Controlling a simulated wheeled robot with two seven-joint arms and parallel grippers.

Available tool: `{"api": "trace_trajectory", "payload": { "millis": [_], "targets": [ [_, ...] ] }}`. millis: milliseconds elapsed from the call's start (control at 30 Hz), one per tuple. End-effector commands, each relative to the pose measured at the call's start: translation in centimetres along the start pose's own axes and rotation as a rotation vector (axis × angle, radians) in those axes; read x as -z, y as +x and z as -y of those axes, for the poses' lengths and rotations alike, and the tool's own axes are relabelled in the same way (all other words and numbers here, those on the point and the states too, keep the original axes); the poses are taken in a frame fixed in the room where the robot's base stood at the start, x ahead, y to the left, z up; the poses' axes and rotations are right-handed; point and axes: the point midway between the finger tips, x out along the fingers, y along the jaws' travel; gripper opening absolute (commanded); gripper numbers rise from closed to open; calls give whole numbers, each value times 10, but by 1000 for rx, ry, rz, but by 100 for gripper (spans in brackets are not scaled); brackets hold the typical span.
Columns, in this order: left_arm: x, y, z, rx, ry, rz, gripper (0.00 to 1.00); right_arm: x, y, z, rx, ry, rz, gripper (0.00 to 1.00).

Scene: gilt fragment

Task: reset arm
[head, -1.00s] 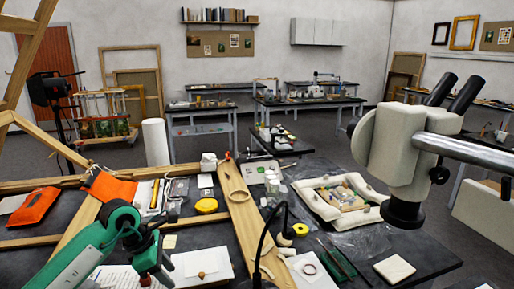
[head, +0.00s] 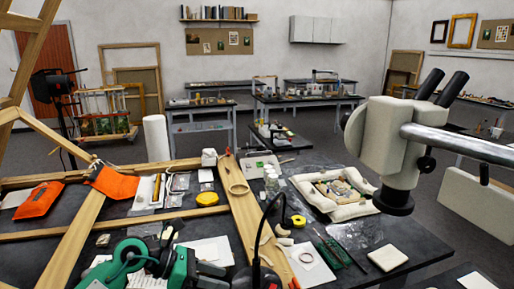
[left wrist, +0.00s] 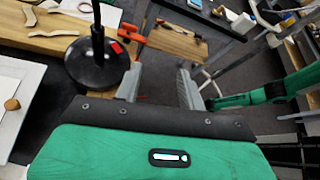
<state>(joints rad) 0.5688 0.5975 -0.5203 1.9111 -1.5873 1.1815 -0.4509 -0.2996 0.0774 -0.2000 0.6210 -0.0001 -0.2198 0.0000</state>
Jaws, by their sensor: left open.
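My left gripper (head: 178,264) is low in the head view, over the dark bench near its front edge. Its fingertips are hard to make out there. In the left wrist view its two grey fingers (left wrist: 159,86) are apart, with nothing between them. My right gripper does not show in the head view. A green arm link of mine shows at the right of the left wrist view, without a clear gripper.
A black lamp base (left wrist: 98,64) stands close to the left fingers. A wooden frame (head: 240,205) lies on the bench. A padded white tray (head: 318,203) holds small pieces. A microscope (head: 385,140) overhangs the right side. A white tile (head: 387,258) lies below it.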

Motion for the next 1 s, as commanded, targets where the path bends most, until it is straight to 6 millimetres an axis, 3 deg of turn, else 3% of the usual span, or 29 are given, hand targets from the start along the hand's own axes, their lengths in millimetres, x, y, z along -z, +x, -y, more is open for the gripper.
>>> {"api": "trace_trajectory", "payload": {
  "millis": [100,233,400,533,667,767,900,1000],
  "targets": [
    [-26,12,26,64,-127,258,40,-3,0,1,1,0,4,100],
    [-55,6,43,117,-313,552,40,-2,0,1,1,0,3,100],
    [-74,-23,43,157,-615,913,40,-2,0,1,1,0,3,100],
    [-67,-50,30,158,-880,1165,40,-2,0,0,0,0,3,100],
    [-39,-75,12,133,-1172,1392,40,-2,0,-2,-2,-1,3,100],
    [-4,-89,-1,91,-1412,1547,40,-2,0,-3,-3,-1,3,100],
    [60,-98,-9,-3,-1763,1730,40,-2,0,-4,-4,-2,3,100],
    [113,-98,-4,-103,-2023,1831,40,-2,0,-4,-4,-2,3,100]
  ]
}}
